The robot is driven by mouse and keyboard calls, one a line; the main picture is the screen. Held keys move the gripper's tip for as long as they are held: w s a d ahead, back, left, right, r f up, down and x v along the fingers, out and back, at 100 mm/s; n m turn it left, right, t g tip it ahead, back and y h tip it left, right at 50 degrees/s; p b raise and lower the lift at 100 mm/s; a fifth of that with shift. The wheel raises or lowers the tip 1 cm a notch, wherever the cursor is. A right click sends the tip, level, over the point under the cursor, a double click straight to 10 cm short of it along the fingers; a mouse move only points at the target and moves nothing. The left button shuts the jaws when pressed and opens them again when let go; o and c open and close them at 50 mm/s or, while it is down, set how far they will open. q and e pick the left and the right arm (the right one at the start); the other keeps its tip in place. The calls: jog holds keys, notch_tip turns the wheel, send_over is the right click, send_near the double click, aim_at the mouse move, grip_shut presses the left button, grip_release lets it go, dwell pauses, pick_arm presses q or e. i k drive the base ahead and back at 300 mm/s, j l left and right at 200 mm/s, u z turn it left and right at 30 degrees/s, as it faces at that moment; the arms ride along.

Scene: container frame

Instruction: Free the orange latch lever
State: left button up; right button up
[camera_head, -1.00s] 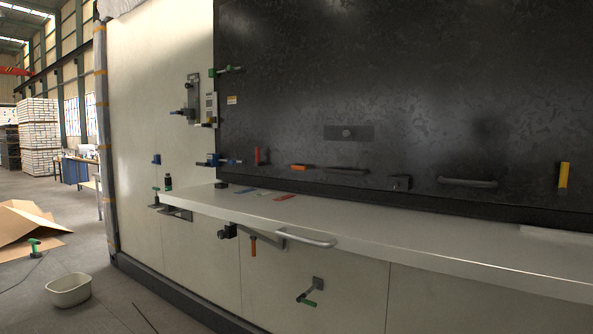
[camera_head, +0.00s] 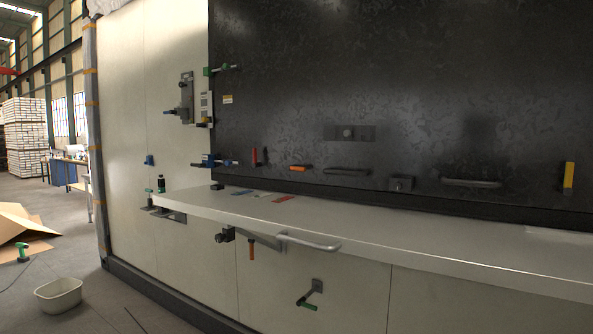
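An orange lever (camera_head: 252,249) hangs down below the light shelf, beside a dark bracket (camera_head: 225,235) on the pale wall. A second orange handle (camera_head: 300,167) lies roughly level on the dark panel above the shelf. I cannot tell from this view which of the two is the latch lever, or how either is held. Neither of my grippers is in view.
The long shelf (camera_head: 400,238) juts out from the wall, with a grey bar handle (camera_head: 312,244) at its front edge. A green-handled crank (camera_head: 309,298) sits below. A white tub (camera_head: 58,295) and cardboard (camera_head: 22,226) lie on the floor at left.

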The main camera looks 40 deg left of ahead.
aim_at(293, 167)
jog(key=j+z, duration=0.15)
jog(key=j, duration=0.8)
jog(key=j+z, duration=0.15)
jog(key=j, duration=0.8)
jog(key=k, duration=0.05)
